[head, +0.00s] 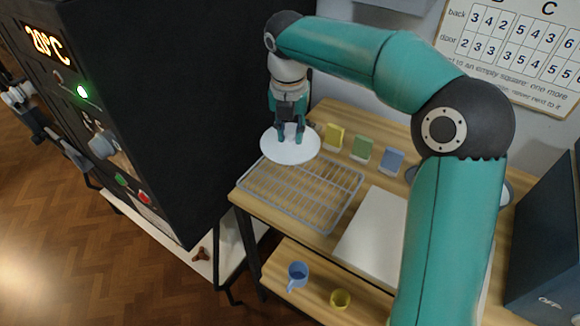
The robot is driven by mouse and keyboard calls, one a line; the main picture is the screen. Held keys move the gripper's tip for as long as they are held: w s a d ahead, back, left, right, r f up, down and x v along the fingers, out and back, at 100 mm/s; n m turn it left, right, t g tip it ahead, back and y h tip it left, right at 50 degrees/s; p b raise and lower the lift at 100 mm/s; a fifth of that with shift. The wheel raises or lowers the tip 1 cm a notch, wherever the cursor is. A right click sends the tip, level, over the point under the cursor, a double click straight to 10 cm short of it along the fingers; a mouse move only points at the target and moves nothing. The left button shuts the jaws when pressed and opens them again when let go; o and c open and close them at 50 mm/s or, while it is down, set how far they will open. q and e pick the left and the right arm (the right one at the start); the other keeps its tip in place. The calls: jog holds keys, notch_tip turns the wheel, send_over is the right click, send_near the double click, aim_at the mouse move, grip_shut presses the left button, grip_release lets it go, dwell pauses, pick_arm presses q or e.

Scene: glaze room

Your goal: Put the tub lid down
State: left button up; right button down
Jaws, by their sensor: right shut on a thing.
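The tub lid is a round white disc (278,153) at the back left of the wooden table, over the far edge of the wire rack. My right gripper (291,136) points down from above and is shut on the lid's small knob, at the middle of the disc. The lid looks about level; I cannot tell whether it touches the rack or hangs above it. I make out no tub under it.
The wire rack (318,203) is empty in front of the lid. A white slab (372,235) lies right of it. Yellow (334,137), green (362,149) and blue (390,160) blocks stand behind. The black kiln (170,90) rises left.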

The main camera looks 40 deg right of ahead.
aim_at(290, 174)
notch_tip(290, 174, down, 10)
jog(key=shift+f+b, duration=0.15)
jog(key=shift+b, duration=0.15)
jog(key=shift+f, duration=0.1)
jog(key=c, duration=0.9)
grip_release()
jog(key=shift+a, duration=0.1)
jog(key=r, duration=0.8)
jog(key=s+a+r+p, duration=0.1)
jog(key=r, duration=0.3)
jog(key=shift+r, duration=0.1)
jog(key=shift+s, duration=0.1)
